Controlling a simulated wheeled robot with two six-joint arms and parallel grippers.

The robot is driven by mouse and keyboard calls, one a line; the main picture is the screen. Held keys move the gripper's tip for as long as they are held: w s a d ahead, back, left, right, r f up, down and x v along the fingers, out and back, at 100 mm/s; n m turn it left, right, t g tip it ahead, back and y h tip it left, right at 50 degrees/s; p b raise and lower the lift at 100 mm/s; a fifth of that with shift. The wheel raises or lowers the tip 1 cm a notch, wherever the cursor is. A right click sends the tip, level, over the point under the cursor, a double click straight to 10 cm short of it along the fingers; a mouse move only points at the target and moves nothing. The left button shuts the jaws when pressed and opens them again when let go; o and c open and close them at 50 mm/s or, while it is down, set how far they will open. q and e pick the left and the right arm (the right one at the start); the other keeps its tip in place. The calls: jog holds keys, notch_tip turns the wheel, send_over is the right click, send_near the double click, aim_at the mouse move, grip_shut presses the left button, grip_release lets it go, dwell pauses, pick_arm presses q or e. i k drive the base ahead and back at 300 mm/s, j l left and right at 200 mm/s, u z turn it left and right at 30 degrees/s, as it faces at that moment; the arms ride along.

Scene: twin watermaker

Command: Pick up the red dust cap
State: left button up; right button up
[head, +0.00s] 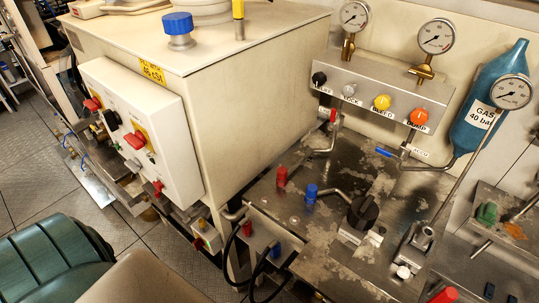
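A small upright red cap (282,178) stands on the stained metal deck (330,240), just left of a similar blue cap (311,193). Another red cylindrical piece (444,296) shows at the bottom edge, right of centre, partly cut off. I cannot tell from the picture which of these red pieces is the dust cap. Neither of my grippers is in view, and nothing is seen touching the caps.
A large cream cabinet (260,120) rises left of the deck. A valve panel (375,95) with coloured knobs and gauges stands behind. Black hoses (262,270) loop in front.

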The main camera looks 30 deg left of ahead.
aim_at(282, 172)
jog(key=u, duration=0.9)
